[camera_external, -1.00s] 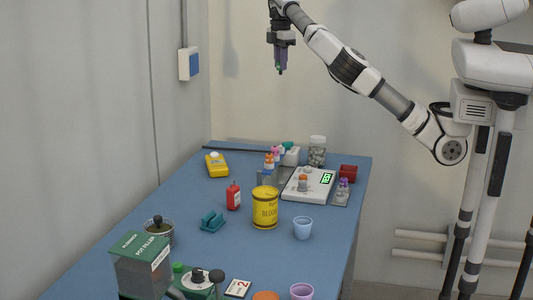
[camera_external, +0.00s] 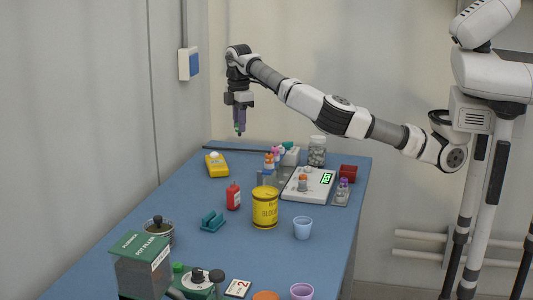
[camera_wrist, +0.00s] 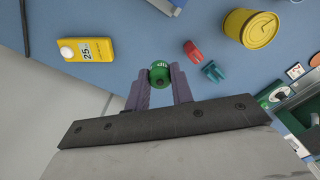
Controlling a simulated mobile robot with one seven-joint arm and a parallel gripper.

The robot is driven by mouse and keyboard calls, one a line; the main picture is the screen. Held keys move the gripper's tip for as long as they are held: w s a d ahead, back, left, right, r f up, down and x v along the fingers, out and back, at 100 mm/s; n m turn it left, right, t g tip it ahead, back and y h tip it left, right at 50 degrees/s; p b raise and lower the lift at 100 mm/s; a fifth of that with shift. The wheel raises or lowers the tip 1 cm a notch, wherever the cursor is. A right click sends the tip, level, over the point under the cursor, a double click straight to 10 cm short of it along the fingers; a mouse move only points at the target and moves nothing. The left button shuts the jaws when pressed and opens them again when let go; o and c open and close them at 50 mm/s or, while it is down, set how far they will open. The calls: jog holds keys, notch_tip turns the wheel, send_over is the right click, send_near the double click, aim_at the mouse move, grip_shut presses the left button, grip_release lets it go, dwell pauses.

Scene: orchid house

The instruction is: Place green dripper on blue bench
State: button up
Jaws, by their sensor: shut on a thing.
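The green dripper (camera_wrist: 160,74) is a small green round thing with a dark tip, held between the two purple-grey fingers of my gripper (camera_wrist: 158,92) in the wrist view. In the external view my gripper (camera_external: 240,130) points down above the far part of the blue bench (camera_external: 185,255), and only a speck of green shows at its fingertips. The dripper is in the air, apart from the bench. The bench top also fills much of the wrist view (camera_wrist: 140,25).
Bare bench lies left of the red bottle.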

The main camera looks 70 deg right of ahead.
notch_tip(320, 180, down, 20)
jog(key=p, duration=0.2)
jog(key=shift+r+p, duration=0.1)
jog(key=shift+p, duration=0.25)
jog(key=shift+f, duration=0.2)
jog(key=o, duration=1)
jog(key=shift+c, duration=0.2)
jog(key=shift+r, duration=0.1)
notch_tip(320, 180, up, 12)
jog(key=b, duration=0.2)
jog(key=shift+r, duration=0.15)
